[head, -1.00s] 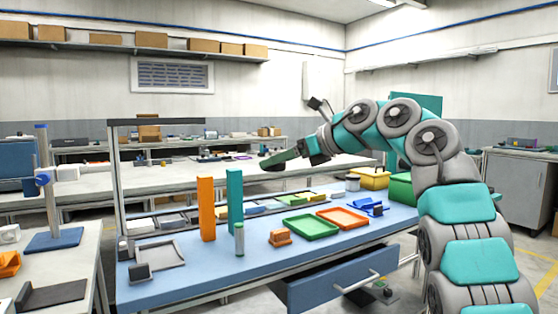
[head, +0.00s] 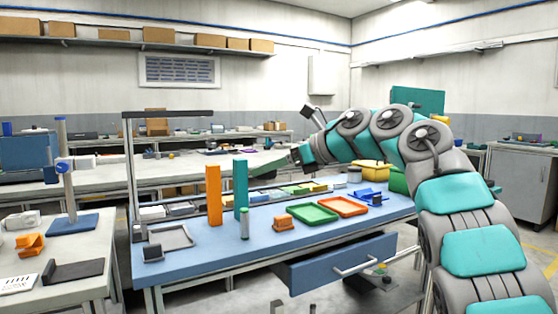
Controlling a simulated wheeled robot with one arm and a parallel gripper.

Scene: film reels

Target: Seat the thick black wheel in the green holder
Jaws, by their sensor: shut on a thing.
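My gripper (head: 264,171) is at the end of my outstretched arm, above the back of the blue bench and close to the upper right of the teal post in the picture. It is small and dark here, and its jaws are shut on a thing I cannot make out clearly. I cannot pick out a thick black wheel with certainty. A green tray (head: 313,214) lies on the blue bench, but I cannot tell whether it is the green holder. No other clear green holder shows.
The blue bench (head: 200,258) carries an orange post (head: 214,195), a teal post (head: 241,188), a green cylinder (head: 244,224), an orange block (head: 283,221) and an orange tray (head: 343,206). Its blue drawer (head: 342,262) stands open. A side table (head: 30,262) is at left.

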